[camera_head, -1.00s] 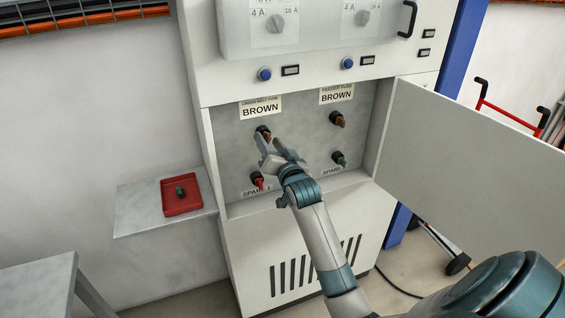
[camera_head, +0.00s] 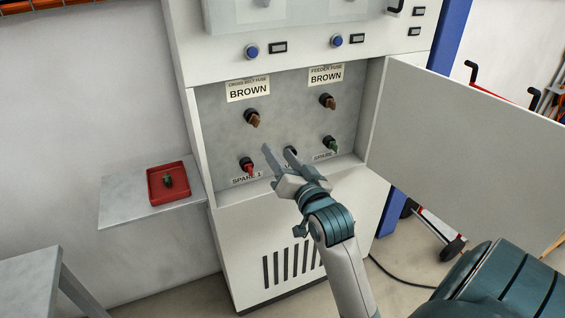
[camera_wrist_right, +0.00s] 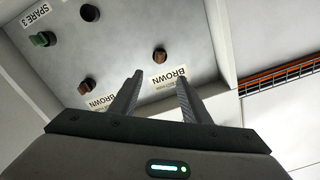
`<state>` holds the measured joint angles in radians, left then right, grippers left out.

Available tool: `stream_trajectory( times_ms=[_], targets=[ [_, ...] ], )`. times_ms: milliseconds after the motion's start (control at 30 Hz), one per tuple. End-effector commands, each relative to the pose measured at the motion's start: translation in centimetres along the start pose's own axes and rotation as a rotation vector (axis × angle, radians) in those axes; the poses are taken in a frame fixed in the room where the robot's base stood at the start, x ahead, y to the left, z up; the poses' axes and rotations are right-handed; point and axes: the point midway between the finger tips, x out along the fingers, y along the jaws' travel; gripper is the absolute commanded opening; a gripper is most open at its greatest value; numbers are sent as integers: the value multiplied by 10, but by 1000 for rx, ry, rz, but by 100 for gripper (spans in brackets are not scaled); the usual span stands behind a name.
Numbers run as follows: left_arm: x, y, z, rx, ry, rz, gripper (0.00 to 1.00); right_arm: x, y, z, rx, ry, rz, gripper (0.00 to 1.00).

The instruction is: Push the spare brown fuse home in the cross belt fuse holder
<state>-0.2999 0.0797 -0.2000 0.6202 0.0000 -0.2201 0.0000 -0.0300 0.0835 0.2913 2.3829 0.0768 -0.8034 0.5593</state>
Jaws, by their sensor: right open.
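A brown fuse (camera_head: 253,119) sits in the cross belt fuse holder (camera_head: 249,114), under the left BROWN label; the same fuse shows in the right wrist view (camera_wrist_right: 160,56). I cannot tell how deep it sits. My right gripper (camera_head: 277,150) is open and empty, below and to the right of that fuse and apart from it. Its two fingers also show in the right wrist view (camera_wrist_right: 160,80), pointing towards the panel. Its left finger is near the red fuse (camera_head: 249,168) at SPARE 1. The SPARE 2 holder (camera_head: 291,151) is partly hidden behind the gripper. My left gripper is not in view.
The feeder holder has a brown fuse (camera_head: 328,102); SPARE 3 has a green one (camera_head: 332,145). The cabinet door (camera_head: 460,150) stands open at the right. A red tray (camera_head: 155,199) with a green fuse (camera_head: 169,181) rests on the left shelf (camera_head: 118,209).

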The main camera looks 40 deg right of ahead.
Motion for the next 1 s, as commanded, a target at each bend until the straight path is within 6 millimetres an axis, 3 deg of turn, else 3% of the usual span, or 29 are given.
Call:
stream_trajectory(
  times_ms=[200, 1000],
  targets=[
    [3, 0, 0, 0, 0, 0, 28, -12, 0, 0, 0, -1, 1, 43],
    [3, 0, 0, 0, 0, 0, 28, -12, 0, 0, 0, 0, 1, 43]
  ],
)
